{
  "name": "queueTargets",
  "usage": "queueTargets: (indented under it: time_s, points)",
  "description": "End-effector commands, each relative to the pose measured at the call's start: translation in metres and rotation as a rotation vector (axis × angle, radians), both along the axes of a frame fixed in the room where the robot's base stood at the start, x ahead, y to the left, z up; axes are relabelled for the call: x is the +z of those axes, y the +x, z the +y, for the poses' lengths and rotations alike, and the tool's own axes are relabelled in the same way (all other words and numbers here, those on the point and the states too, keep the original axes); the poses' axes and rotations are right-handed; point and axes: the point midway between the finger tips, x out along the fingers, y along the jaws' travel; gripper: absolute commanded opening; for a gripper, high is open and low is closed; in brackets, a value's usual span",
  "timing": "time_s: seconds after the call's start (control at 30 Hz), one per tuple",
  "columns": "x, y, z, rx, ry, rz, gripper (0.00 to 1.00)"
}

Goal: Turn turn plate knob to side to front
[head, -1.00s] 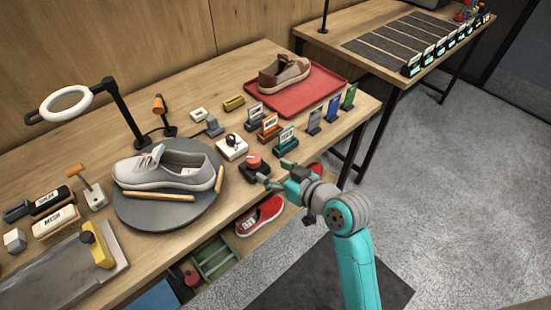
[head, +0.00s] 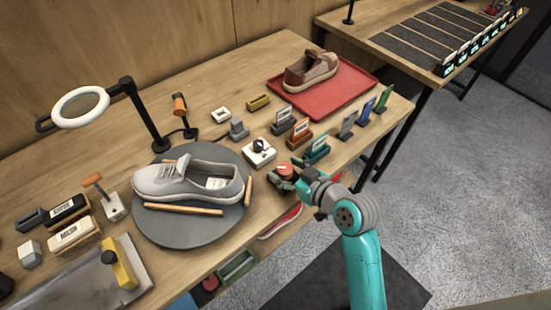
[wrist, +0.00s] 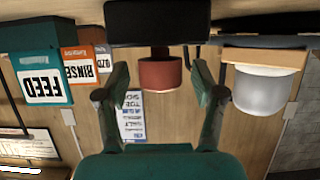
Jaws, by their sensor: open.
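A red round knob (head: 284,168) on a dark base stands at the front edge of the table, right of the round grey turn plate (head: 175,226). A light grey sneaker (head: 165,180) lies sideways on the plate. My gripper (head: 285,180) is open at the knob and partly hides it in the head view. In the wrist view, which looks upside down, the red knob (wrist: 158,74) shows between the two spread fingertips of my gripper (wrist: 160,85). I cannot tell whether the fingers touch it. A white printed label (wrist: 131,115) shows beyond, its text hard to read.
A white block with a black ring-like top (head: 259,152) and upright label cards (head: 317,146) stand close behind the knob. A red tray (head: 340,88) with a brown shoe (head: 311,72) is farther back. A ring lamp (head: 80,106) stands at the left. Shelf items lie below the table edge.

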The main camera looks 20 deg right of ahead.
Motion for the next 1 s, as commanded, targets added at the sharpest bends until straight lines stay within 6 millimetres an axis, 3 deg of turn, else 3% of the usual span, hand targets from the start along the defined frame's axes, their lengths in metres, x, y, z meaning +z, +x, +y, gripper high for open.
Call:
queueTargets:
  time_s: [0.4, 0.67, 1.0]
  points:
    - [-0.0023, -0.0016, -0.0006, 0.0, 0.0, -0.001, 0.68]
    - [-0.0022, -0.0016, -0.0005, 0.0, 0.0, -0.001, 0.07]
    - [-0.0022, -0.0017, 0.0005, -0.026, -0.001, -0.001, 0.07]
